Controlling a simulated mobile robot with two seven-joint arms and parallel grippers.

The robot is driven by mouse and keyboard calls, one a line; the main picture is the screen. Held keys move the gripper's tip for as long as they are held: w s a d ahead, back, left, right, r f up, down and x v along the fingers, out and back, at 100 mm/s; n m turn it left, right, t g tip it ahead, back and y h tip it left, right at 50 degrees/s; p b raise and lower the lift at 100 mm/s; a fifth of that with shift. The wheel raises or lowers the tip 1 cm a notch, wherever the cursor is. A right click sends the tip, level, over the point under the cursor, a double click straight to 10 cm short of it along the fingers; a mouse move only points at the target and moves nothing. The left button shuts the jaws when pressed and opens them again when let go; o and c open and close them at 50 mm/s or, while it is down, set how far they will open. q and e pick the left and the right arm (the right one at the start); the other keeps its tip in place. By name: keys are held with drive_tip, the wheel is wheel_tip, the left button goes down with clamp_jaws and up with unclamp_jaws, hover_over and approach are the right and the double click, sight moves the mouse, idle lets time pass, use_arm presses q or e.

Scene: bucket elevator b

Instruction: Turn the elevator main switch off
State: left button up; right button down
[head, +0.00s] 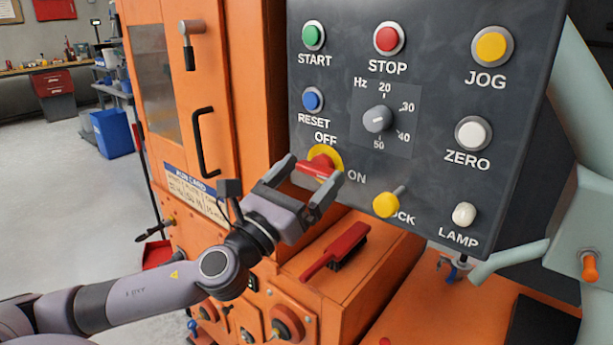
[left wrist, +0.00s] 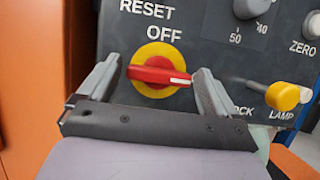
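The main switch (head: 320,164) is a red rotary handle on a yellow disc, low on the left of the dark control panel (head: 345,70). OFF is printed above it and ON to its right. In the left wrist view the red handle (left wrist: 160,75) lies nearly level, its white-marked end pointing right towards the ON side. My left gripper (head: 313,178) is open, with one finger on either side of the handle. I cannot tell whether the fingers touch it. My right gripper is not in view.
A yellow LOCK lever (head: 387,204) and a white LAMP knob (head: 464,214) sit right of the switch. A blue RESET button (head: 313,99) is above it. A red-handled brush (head: 335,252) lies on the orange ledge below. An orange cabinet door (head: 195,80) stands left.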

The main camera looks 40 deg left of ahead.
use_arm(q)
drive_tip(key=c, duration=0.7)
